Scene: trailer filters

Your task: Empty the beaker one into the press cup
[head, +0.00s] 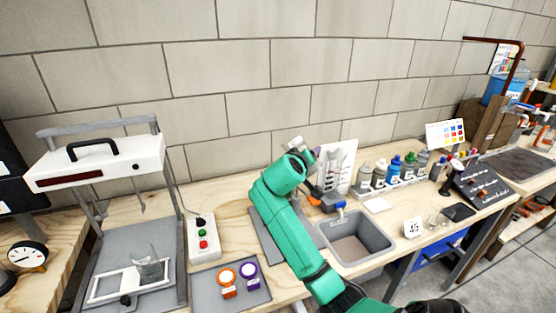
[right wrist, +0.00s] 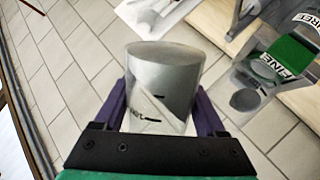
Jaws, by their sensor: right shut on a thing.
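My right gripper (right wrist: 165,118) is shut on a grey, see-through cylinder (right wrist: 165,70), a beaker by its shape, between purple fingers. No number on it can be read. In the head view my green right arm reaches over the bench, and its gripper (head: 306,150) is mostly hidden at the arm's far end. A small pale piece (head: 297,143) shows there, perhaps the beaker. A clear cup (head: 148,267) stands on the white frame (head: 105,288) under the press (head: 100,160) at left; I cannot tell if it is the press cup. My left gripper is out of view.
A control box (head: 202,240) stands beside the press. A grey basin (head: 355,240) lies right of my arm. Several bottles (head: 380,173) line the back.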

